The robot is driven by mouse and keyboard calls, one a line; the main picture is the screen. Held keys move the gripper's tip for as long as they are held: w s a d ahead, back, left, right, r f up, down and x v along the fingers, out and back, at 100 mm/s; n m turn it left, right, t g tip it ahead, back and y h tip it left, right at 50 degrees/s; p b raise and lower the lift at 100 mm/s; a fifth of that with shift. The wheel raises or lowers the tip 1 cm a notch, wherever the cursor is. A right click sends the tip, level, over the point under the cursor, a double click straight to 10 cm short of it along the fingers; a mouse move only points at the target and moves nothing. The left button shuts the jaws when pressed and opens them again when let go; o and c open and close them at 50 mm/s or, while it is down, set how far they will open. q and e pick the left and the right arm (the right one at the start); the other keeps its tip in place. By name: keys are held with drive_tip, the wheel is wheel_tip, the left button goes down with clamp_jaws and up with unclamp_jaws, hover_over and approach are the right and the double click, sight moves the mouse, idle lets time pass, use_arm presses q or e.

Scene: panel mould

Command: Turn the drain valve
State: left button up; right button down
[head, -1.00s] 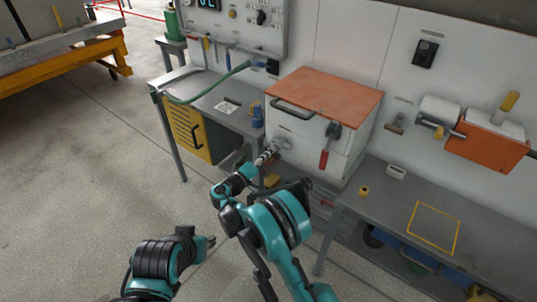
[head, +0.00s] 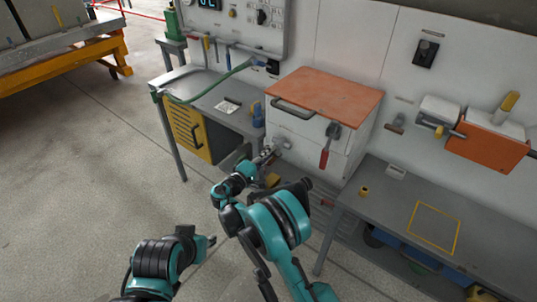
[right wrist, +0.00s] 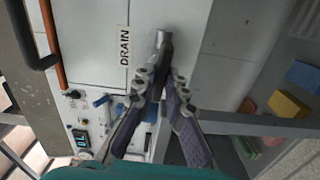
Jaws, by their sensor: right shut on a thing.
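The drain valve (head: 281,143) sticks out of the lower front of the white box (head: 300,122) with the orange lid. In the right wrist view its grey metal handle (right wrist: 163,50) lies beside a white label reading DRAIN (right wrist: 123,46). My right gripper (head: 267,154) reaches the valve from the front. In the right wrist view the right gripper's fingertips (right wrist: 158,86) are closed on the near end of the handle and hide that part. My left gripper (head: 207,241) is low over the floor, away from the box; its finger opening is too small to make out.
A red-handled lever (head: 326,150) hangs on the box front, right of the valve. A grey bench (head: 390,205) with a yellow square outline stands at right. A green hose (head: 215,88) lies on the left bench. Open floor (head: 90,170) is at left.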

drive_tip(key=c, duration=1.6)
unclamp_jaws()
drive_tip(key=shift+o, duration=0.2)
drive_tip(key=shift+r, duration=0.1)
